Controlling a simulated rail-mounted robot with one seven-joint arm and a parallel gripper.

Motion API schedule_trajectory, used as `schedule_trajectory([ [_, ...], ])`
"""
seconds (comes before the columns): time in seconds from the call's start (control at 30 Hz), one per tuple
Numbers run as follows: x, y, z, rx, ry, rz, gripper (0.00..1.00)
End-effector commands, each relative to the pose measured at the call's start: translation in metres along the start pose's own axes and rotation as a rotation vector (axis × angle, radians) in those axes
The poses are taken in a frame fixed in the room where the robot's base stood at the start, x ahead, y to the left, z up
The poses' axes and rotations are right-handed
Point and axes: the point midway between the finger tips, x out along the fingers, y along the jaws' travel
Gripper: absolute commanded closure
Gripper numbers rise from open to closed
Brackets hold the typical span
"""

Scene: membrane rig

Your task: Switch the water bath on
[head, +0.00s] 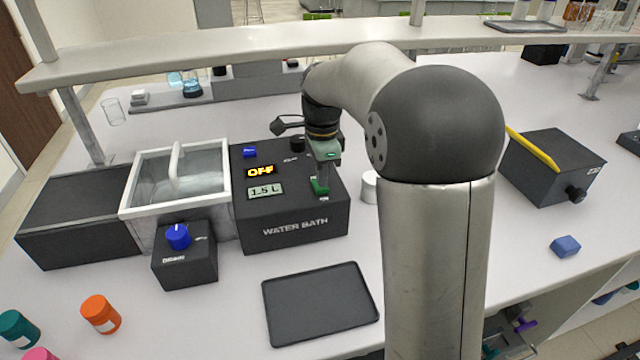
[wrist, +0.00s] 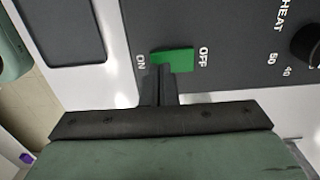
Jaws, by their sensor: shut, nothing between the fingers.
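The water bath (head: 290,228) is a dark box with a lettered front. Its upper display (head: 261,171) reads OFF in orange, and a lower one (head: 265,191) reads 1.5 L. A green switch (wrist: 174,60) sits between the ON label (wrist: 140,61) on the left and the OFF label (wrist: 203,58) on the right in the wrist view. My gripper (wrist: 161,78) is shut and empty, with its fingertips at the switch's lower edge, toward the ON side. I cannot tell whether they touch. In the head view my gripper (head: 321,176) points down over the panel's right part.
A HEAT knob (wrist: 308,46) is on the same panel. A lidded basin (head: 133,212) stands left of the panel, with a blue-knobbed box (head: 187,268) in front. A dark tray (head: 320,303) lies in front of the bath. A shelf (head: 190,62) runs behind.

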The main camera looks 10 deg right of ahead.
Motion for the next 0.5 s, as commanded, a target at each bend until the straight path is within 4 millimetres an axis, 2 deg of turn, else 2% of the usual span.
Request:
schedule_trajectory([
  [0.5,0.0085,0.0000,0.0001,0.000,0.000,0.000,1.00],
])
